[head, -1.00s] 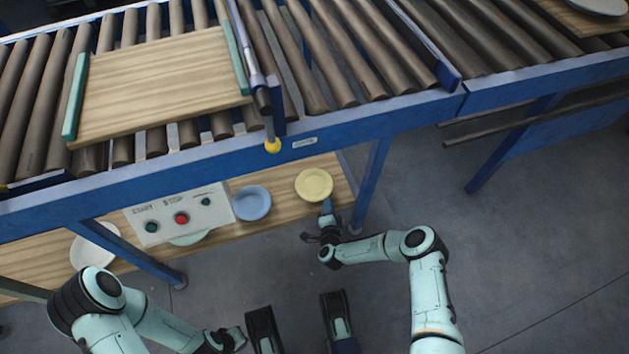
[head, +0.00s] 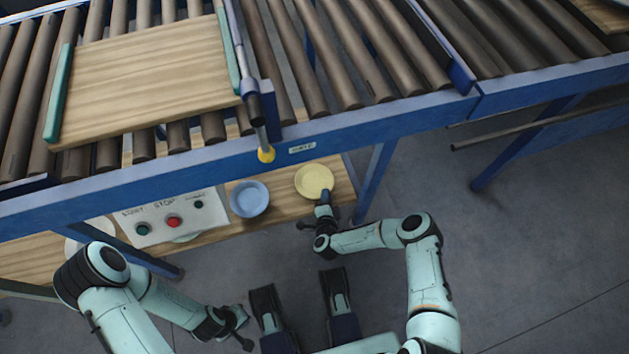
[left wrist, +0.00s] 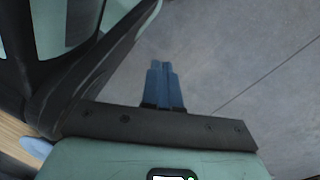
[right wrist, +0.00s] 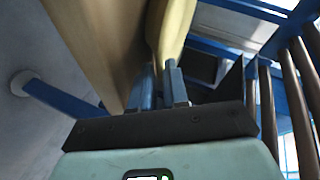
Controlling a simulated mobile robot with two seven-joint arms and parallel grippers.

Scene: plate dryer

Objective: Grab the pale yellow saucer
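The pale yellow saucer (head: 311,178) lies on the wooden shelf under the conveyor, near its right end. It also shows edge-on in the right wrist view (right wrist: 172,25). My right gripper (head: 325,194) is at the saucer's near right rim. In the right wrist view the right gripper's fingers (right wrist: 160,88) stand a little apart, with the saucer's edge at the gap between them. Firm contact is hard to make out. My left gripper (head: 244,326) is away from the shelf at lower left. Its fingers (left wrist: 165,85) are together and empty.
A blue bowl (head: 250,198) sits left of the saucer. A control box (head: 173,222) with buttons and a partly hidden white plate (head: 90,230) are farther left. The blue conveyor frame (head: 400,115) passes above the shelf, and a blue leg (head: 375,180) stands right of the saucer.

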